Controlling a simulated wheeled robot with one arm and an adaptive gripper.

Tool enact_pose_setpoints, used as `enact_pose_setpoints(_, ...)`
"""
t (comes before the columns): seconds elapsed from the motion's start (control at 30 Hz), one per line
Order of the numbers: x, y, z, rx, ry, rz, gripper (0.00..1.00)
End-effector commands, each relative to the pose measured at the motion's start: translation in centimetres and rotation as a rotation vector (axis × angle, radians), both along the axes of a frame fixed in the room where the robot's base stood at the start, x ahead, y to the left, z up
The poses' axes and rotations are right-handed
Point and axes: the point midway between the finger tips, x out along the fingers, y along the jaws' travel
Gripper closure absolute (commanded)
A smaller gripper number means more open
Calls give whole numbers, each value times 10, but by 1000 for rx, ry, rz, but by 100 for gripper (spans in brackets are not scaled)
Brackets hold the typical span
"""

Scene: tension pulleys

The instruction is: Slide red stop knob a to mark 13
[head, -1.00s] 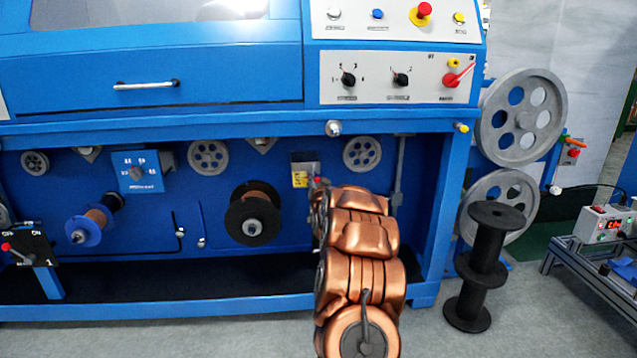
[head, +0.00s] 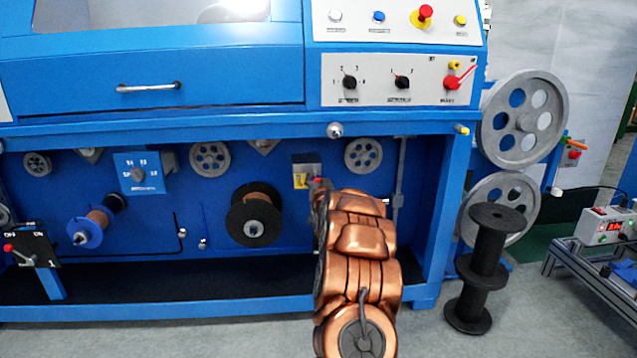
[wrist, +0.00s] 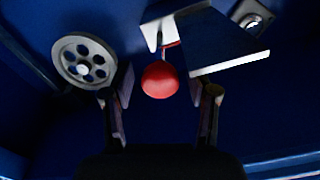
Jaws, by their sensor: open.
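A round red knob (wrist: 158,80) shows in the wrist view on a thin red stem that comes from a pale bracket. My gripper (wrist: 160,92) is open, with one finger on each side of the knob and a gap on both sides. In the head view my copper-coloured arm hides most of the gripper and the area around the knob. A small red spot (head: 318,182) shows just past the arm's far end, beside a grey box with a yellow label (head: 300,180). I cannot read any scale or mark number near the knob.
A grey pulley wheel (wrist: 83,60) is left of my gripper in the wrist view, close to the left finger. A pale-edged plate (wrist: 230,64) is at the right. In the head view a black spool (head: 254,215) sits left of my arm, under the blue machine's ledge.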

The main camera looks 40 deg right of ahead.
Motion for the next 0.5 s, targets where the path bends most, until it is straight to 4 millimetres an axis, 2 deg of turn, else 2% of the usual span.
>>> enact_pose_setpoints(0.23,-8,5,1,1,-1,0,41)
enact_pose_setpoints(0.5,-30,22,0,3,1,0,41)
